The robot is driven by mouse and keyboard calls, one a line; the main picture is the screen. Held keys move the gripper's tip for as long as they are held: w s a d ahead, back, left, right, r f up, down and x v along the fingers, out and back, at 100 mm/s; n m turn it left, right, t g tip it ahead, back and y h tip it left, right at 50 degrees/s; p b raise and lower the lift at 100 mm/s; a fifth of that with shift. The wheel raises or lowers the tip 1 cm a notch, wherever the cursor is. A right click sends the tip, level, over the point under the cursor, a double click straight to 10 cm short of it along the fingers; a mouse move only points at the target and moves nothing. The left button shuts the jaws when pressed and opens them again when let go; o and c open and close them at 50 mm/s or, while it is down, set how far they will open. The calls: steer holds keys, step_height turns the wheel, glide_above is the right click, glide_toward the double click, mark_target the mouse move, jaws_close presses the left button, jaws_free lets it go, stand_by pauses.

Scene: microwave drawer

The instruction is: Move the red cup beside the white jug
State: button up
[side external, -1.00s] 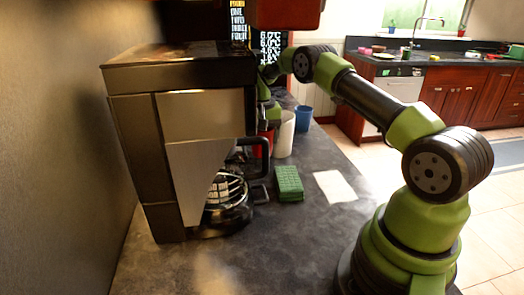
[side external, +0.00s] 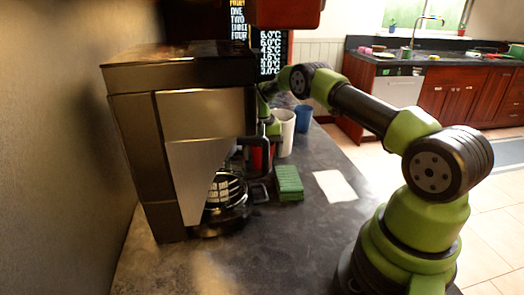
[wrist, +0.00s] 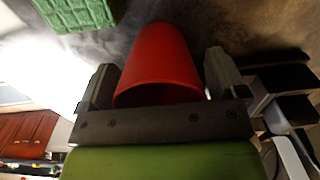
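The red cup (side external: 259,157) stands out only partly in the side view, behind the coffee machine's dark handle. In the wrist view the red cup (wrist: 160,62) lies between the two fingers, with its wide rim towards the palm. My gripper (wrist: 160,72) has one finger on each side of it and appears shut on it. In the side view my gripper (side external: 270,126) is partly hidden. The white jug (side external: 285,135) is a tall pale vessel just right of and behind the red cup.
The coffee machine (side external: 205,115) with its glass pot (side external: 226,200) stands left. A green sponge block (side external: 289,183) and a white sheet (side external: 335,186) lie on the counter. A blue cup (side external: 303,118) stands behind the jug. The front counter is clear.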

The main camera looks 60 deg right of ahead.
steer(key=shift+r, duration=0.15)
steer(key=shift+o, duration=0.3)
step_height(320, 180, up, 12)
stand_by(0.4)
